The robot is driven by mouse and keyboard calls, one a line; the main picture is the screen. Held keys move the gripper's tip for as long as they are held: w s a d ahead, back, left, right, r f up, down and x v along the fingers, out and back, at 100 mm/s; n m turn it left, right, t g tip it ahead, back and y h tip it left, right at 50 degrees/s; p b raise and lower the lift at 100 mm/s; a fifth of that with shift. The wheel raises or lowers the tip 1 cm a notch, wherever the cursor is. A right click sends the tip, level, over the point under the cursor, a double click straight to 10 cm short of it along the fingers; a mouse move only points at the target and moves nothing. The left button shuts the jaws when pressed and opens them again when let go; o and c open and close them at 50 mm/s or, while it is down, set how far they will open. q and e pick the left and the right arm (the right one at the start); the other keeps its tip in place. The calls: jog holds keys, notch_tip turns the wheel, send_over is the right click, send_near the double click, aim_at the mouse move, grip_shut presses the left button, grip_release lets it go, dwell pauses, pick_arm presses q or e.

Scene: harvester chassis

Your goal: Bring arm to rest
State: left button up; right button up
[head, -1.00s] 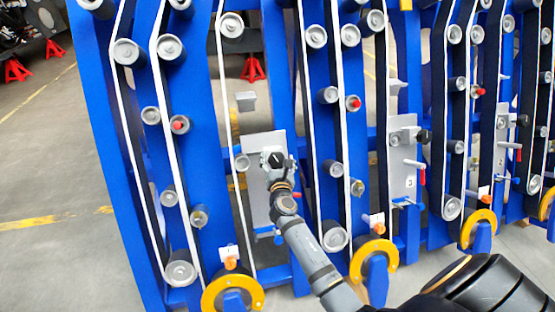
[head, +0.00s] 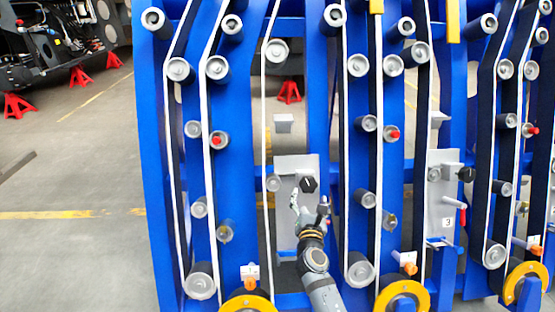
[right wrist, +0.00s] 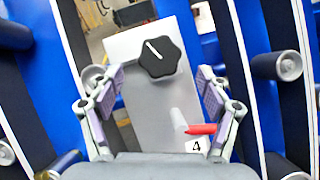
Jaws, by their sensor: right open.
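My right gripper (head: 309,207) is open and empty in front of a grey plate (head: 296,164) on the blue frame. A black star-shaped knob (head: 308,184) sits on that plate, just beyond the fingertips. In the right wrist view the two fingers (right wrist: 160,92) stand wide apart, one on each side. The knob (right wrist: 158,57) shows between and beyond them, with a white line on its face. A red-tipped lever (right wrist: 200,128) and a label with a 4 (right wrist: 196,146) are below it. My left gripper is not in view.
The blue frame (head: 180,240) carries several rollers and white-edged belts close around the right arm. A second plate (head: 441,195) with a red-handled lever (head: 455,204) stands to the right. Orange wheels (head: 403,297) stick out low in front. Open floor (head: 70,260) lies at the left.

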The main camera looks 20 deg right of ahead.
jog(key=s+f+m+g+y, duration=0.25)
jog(key=s+f+m, duration=0.3)
jog(key=f, duration=0.85)
jog(key=s+f+m+g+y, duration=0.1)
jog(key=s+f+m+g, duration=0.5)
jog(key=f, duration=0.8)
jog(key=s+f+m+g+y, duration=0.2)
jog(key=s+f+m+g, duration=0.1)
jog(key=s+f+m, duration=0.8)
jog(key=s+f+m+g+p, duration=0.25)
jog(key=s+f+m, duration=0.35)
jog(key=s, duration=0.9)
pick_arm(q)
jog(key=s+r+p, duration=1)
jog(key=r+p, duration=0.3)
jog(key=p, duration=0.3)
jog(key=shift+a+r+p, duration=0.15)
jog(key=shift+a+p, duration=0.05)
jog(key=shift+p, duration=0.1)
pick_arm(e)
jog(key=s+r+g, duration=0.1)
jog(key=s+r, duration=0.8)
jog(key=r, duration=0.2)
jog(key=shift+n+y, duration=0.45)
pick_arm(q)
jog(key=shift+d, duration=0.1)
pick_arm(e)
jog(key=shift+a, duration=0.1)
